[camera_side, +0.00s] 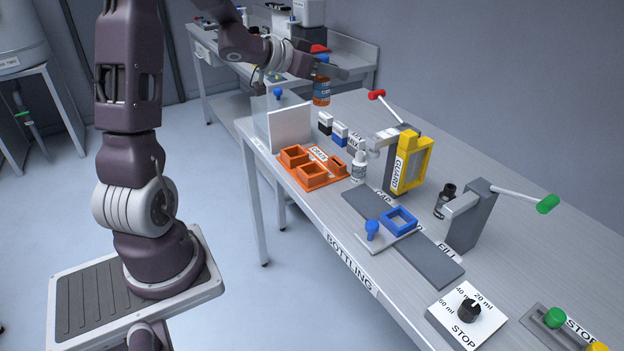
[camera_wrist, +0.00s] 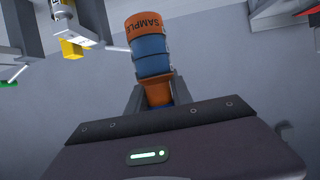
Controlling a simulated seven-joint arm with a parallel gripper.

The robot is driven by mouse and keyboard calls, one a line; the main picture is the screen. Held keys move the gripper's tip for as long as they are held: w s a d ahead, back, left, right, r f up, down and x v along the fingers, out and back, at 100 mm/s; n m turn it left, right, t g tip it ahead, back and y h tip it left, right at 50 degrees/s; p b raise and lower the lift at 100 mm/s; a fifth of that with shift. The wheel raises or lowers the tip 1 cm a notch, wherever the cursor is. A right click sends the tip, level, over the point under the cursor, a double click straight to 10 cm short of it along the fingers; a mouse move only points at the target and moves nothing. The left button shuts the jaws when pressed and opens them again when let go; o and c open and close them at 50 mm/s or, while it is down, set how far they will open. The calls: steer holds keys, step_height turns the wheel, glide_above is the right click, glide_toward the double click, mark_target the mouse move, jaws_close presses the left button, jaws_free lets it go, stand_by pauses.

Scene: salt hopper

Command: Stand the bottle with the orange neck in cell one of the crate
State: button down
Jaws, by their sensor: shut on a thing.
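My gripper (camera_side: 322,68) is shut on a bottle and holds it in the air above the far end of the bench. The bottle (camera_side: 321,92) hangs below the fingers, blue near the top and orange lower down. In the wrist view my gripper (camera_wrist: 157,94) closes around an orange part of the bottle, likely its neck. Beyond it the bottle (camera_wrist: 150,52) shows blue and an orange band reading SAMPLE. The orange crate (camera_side: 325,177) lies on the bench, nearer the side camera than the bottle. Its cells look empty; their numbers are not readable.
A white panel (camera_side: 290,130) stands upright just behind the crate. A white bottle (camera_side: 359,166) stands right of it. Small black and blue blocks (camera_side: 340,133) stand behind.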

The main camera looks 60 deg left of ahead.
mark_target(321, 166)
steer(key=f, duration=0.7)
steer(key=s+a+f, duration=0.1)
steer(key=f, duration=1.4)
steer(key=shift+s+a+f, duration=0.25)
steer(key=shift+a, duration=0.15)
steer(key=shift+f, duration=0.15)
steer(key=c, duration=1.1)
jaws_free()
